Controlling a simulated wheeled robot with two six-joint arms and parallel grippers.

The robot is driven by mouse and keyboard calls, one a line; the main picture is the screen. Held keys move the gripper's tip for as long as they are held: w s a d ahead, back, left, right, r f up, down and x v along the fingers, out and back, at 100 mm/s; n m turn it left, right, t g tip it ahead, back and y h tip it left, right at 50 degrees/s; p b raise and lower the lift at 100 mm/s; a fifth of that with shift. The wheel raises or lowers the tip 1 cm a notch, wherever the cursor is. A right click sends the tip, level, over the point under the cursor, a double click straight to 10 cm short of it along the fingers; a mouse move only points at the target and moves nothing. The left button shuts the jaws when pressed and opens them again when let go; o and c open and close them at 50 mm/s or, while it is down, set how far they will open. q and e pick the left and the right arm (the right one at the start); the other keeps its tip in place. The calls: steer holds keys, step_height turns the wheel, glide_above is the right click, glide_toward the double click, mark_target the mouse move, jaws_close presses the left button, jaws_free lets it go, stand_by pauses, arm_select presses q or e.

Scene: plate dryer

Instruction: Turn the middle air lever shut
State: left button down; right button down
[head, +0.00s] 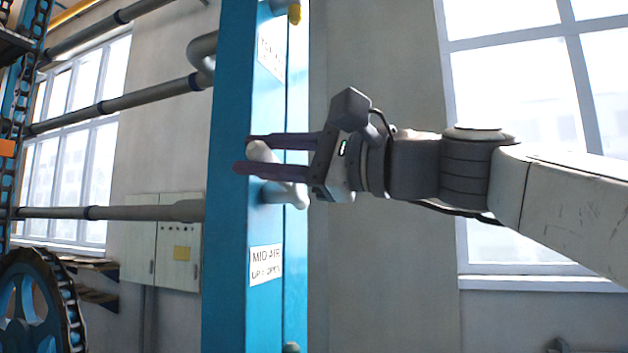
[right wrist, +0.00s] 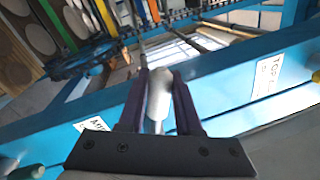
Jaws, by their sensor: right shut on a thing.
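The middle air lever (head: 289,196) is a pale grey-white handle on the blue post (head: 228,240). Its rounded end shows between the fingers of my right gripper (head: 243,153), above its pivot, so the lever points up and somewhat left. In the right wrist view the lever (right wrist: 158,98) lies between the two dark fingers, which are shut on it. A white label (head: 265,264) reading "MID-AIR UP = OPEN" is on the post below the lever. The fingers hide part of the handle. My left gripper is not in view.
Another lever with a yellow end (head: 294,13) is at the top of the post, with a label (head: 271,56) below it. A rounded knob (head: 291,347) shows at the bottom edge. Grey pipes (head: 120,100) run behind on the left.

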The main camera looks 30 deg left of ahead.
steer(key=shift+s+f+n+g+b, duration=0.15)
steer(key=shift+f+n+g+b, duration=0.1)
steer(key=shift+f+n+b, duration=0.9)
steer(key=shift+s+f+n+g+b, duration=0.2)
steer(key=shift+f+n+b, duration=0.5)
steer(key=shift+n+b, duration=0.75)
steer(key=c, duration=0.6)
jaws_free()
steer(key=w+d+f+b, duration=0.1)
steer(key=d+b, duration=0.2)
steer(key=d, duration=0.7)
steer(key=shift+w+d+f, duration=0.15)
steer(key=shift+w+f, duration=0.05)
steer(key=shift+f, duration=0.1)
